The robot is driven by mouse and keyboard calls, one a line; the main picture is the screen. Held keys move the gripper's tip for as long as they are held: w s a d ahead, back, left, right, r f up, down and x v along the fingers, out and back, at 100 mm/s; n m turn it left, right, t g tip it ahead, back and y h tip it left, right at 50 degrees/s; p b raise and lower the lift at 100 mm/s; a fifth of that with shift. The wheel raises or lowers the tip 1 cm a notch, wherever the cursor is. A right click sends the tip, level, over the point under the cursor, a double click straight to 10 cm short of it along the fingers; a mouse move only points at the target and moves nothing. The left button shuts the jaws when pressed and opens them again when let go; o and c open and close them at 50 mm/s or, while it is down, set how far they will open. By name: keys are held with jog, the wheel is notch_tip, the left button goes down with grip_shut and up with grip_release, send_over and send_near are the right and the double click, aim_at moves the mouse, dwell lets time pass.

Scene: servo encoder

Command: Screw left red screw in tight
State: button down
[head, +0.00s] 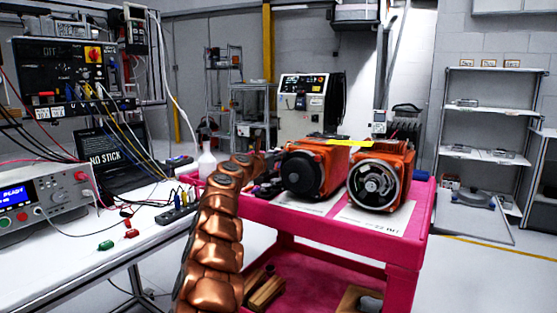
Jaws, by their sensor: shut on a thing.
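Two orange motors stand side by side on the pink cart (410,215). The left motor (300,172) has a black round face, and the right motor (379,184) has an open face with a silver ring. No red screw can be made out on either motor in the head view. My copper-coloured arm rises from the bottom of the picture and bends right near the left motor's far left side. My gripper cannot be made out beyond the arm's end, so its hold on anything is hidden.
A yellow piece (350,143) lies across the motors' tops. A white bench (80,255) at left carries a power supply (45,200), cables, and a green plug (105,245). Wooden blocks (265,290) lie on the cart's lower shelf.

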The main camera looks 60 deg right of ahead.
jog(key=m+b, duration=0.5)
jog(key=m, duration=1.5)
jog(key=shift+m, duration=0.4)
jog(key=c, duration=1)
grip_release()
jog(key=shift+a, duration=0.1)
